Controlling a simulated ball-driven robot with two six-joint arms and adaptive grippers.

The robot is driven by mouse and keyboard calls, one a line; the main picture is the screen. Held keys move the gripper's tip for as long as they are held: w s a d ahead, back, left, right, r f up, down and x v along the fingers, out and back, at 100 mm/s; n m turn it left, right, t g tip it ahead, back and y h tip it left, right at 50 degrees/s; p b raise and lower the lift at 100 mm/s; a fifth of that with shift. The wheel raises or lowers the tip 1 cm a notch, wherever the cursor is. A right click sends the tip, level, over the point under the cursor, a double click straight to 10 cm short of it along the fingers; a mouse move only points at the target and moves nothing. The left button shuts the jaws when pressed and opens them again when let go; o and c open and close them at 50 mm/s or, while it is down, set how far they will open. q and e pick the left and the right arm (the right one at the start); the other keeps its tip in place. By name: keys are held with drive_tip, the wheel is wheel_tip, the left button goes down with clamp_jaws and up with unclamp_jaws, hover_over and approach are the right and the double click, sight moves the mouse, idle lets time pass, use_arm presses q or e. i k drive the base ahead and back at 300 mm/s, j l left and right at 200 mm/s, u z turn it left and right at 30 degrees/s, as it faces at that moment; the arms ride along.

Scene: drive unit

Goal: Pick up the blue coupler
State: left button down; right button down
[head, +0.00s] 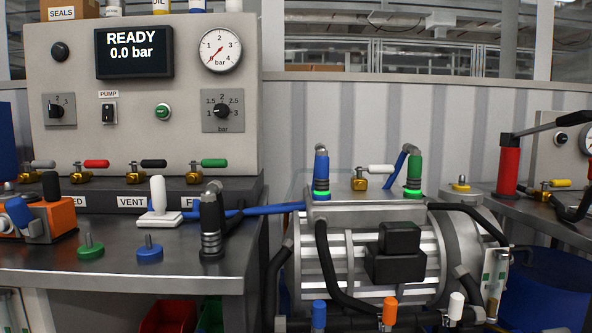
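A black coupler (211,228) stands on the left bench. Neither of my grippers is in view.
The grey control panel (146,100) reads READY and 0.0 bar. A blue hose (275,210) runs toward the drive unit. Several black hoses surround it.

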sight(322, 160)
drive_tip(key=i+j, duration=0.2)
drive_tip(key=j, duration=0.15)
drive_tip(key=i+j, duration=0.15)
drive_tip(key=j, duration=0.2)
drive_tip(key=i+j, duration=0.2)
drive_tip(key=j, duration=0.15)
